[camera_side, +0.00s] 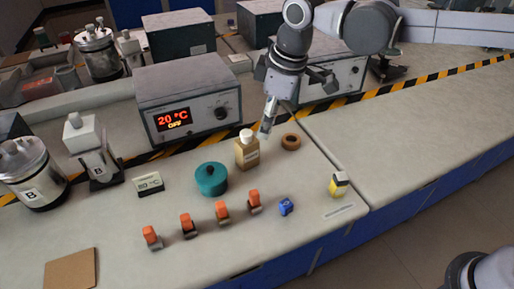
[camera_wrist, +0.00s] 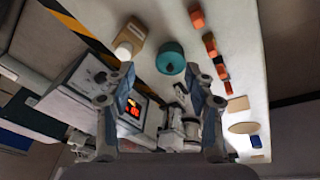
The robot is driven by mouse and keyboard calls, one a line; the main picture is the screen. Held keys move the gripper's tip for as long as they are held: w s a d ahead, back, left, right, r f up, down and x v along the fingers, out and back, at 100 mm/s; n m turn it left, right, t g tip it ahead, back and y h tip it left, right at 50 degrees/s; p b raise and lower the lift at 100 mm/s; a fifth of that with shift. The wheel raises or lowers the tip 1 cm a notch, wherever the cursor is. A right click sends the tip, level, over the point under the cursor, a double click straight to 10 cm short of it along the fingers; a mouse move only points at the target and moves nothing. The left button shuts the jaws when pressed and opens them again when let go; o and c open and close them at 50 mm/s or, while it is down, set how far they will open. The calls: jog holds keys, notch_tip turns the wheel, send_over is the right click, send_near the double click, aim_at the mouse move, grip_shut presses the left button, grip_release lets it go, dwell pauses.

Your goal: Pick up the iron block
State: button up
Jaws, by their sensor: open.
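My gripper (camera_side: 292,108) is above the bench, in front of the heater box and above the brown bottle and the brown ring. In the wrist view my gripper (camera_wrist: 160,75) shows two spread fingers with nothing between them. The row also shows in the wrist view (camera_wrist: 210,43). I cannot tell which block is the iron one. My gripper touches none of them.
A teal lidded pot (camera_side: 211,180), brown bottle (camera_side: 246,154), brown ring (camera_side: 291,142), blue cube (camera_side: 286,207) and yellow bottle (camera_side: 339,185) stand around the row. The heater box (camera_side: 188,103) reads 20 °C, OFF. The bench is clear at right.

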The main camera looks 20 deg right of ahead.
jog(key=a+f+n+g, duration=0.1)
jog(key=a+f+n, duration=0.35)
jog(key=a, duration=0.85)
jog(key=n+g+h, duration=0.1)
jog(key=n, duration=0.2)
send_near(187, 224)
jog(key=shift+w+f, duration=0.15)
jog(key=shift+w, duration=0.35)
jog(key=shift+w+f, duration=0.2)
jog(key=shift+w, duration=0.3)
jog(key=shift+a+f, duration=0.15)
jog(key=shift+f, duration=0.15)
notch_tip(187, 224, down, 5)
jog(key=shift+r, duration=0.1)
jog(key=shift+s+f, duration=0.15)
jog(key=shift+f, duration=1.2)
jog(key=shift+s+f, duration=0.15)
jog(key=shift+f, duration=1.25)
grip_shut()
